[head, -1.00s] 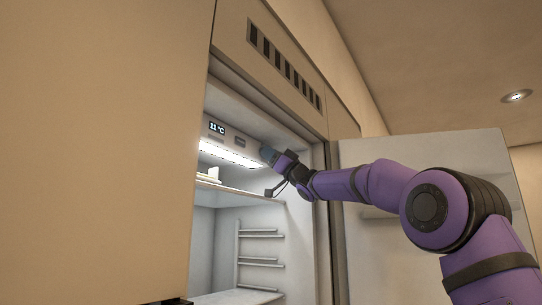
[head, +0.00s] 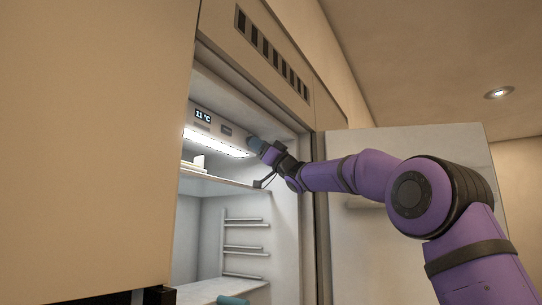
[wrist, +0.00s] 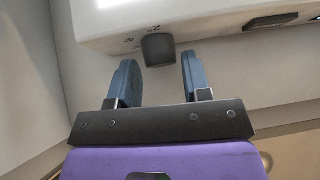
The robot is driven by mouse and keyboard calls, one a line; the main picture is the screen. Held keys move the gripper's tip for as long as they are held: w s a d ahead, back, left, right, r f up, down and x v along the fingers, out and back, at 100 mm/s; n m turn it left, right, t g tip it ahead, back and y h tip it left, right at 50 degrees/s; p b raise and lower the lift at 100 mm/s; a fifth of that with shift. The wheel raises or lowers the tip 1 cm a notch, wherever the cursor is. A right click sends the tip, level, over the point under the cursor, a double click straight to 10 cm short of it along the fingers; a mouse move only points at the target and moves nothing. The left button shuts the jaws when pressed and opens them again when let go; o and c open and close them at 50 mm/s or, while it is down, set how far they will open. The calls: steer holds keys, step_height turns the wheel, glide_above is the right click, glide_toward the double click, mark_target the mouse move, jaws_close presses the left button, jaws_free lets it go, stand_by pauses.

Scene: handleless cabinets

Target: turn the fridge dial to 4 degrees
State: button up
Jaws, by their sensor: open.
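The fridge dial (wrist: 158,50) is a dark grey knob on the white control panel (wrist: 100,25), seen in the wrist view. My gripper (wrist: 157,68) is open, with one blue finger on each side below the dial. The dial sits just ahead of the fingertips, roughly between them, and is not gripped. Whether a finger touches it I cannot tell. In the head view my gripper (head: 254,144) is at the upper right inside the fridge and hides the dial. The display (head: 203,116) reads 11 °C.
The fridge door (head: 410,160) stands open at the right. A lit strip (head: 215,143) runs under the panel. A tan cabinet front (head: 85,140) fills the left.

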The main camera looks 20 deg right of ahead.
steer(key=v, duration=0.9)
steer(key=shift+s+d+f, duration=0.2)
steer(key=shift+s+f, duration=0.05)
steer(key=s+f+m+g+h, duration=0.5)
steer(key=s+f+h, duration=0.4)
steer(key=s+f, duration=1.2)
steer(key=s+f+m+g+h, duration=0.5)
steer(key=s+f+g+h, duration=0.3)
steer(key=s+f, duration=1.3)
steer(key=shift+d+f+h, duration=0.15)
steer(key=shift+d+h, duration=0.1)
steer(key=shift+h, duration=0.65)
steer(key=shift+d, duration=0.15)
